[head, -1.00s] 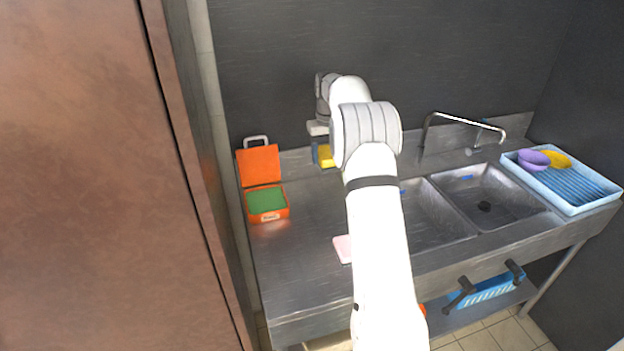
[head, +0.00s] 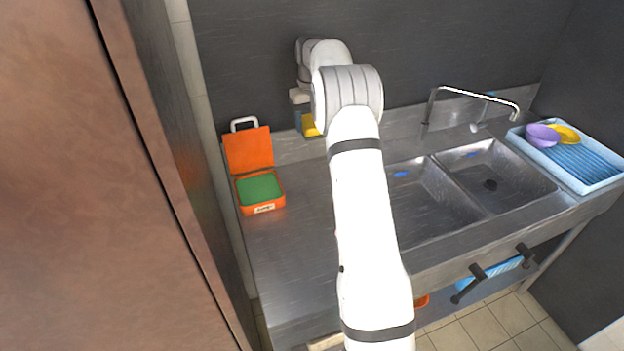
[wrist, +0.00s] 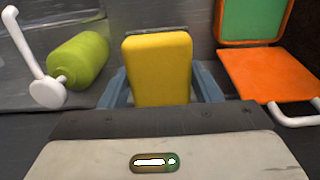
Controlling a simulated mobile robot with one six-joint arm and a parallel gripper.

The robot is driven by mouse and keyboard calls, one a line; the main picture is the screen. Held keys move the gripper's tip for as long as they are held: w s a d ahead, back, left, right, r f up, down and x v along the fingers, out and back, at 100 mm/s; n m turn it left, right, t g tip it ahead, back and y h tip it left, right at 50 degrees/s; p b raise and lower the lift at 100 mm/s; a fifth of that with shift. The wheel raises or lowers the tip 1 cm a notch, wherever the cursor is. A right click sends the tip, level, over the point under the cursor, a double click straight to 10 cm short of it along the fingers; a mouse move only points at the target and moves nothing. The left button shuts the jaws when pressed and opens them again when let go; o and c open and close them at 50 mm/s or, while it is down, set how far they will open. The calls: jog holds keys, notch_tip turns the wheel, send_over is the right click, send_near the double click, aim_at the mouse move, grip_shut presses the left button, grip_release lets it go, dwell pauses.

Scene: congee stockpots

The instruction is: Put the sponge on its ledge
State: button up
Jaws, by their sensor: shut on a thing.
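The yellow sponge (wrist: 158,68) is upright between the two blue-grey fingers of my gripper (wrist: 162,85) in the wrist view. The fingers are shut on its sides. In the head view the sponge (head: 311,126) shows as a small yellow patch below my wrist, and my gripper (head: 304,122) is partly hidden by the arm. It is near the back wall, to the right of the open orange box. I cannot make out a separate ledge for certain; a low steel upstand (head: 289,150) runs along the wall behind the counter.
The orange box (head: 247,152) with a green pad stands at the counter's left. Two sinks (head: 432,205), a faucet (head: 430,110) and a blue tray (head: 607,182) with bowls are at the right.

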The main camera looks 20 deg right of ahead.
jog(key=b, duration=0.6)
send_near(311, 176)
notch_tip(311, 176, down, 6)
jog(key=shift+r+p, duration=0.1)
jog(key=shift+p, duration=0.5)
jog(key=shift+f, duration=0.25)
jog(key=o, duration=0.9)
jog(key=shift+r, duration=0.1)
jog(key=shift+o, duration=0.2)
jog(key=shift+w, duration=0.1)
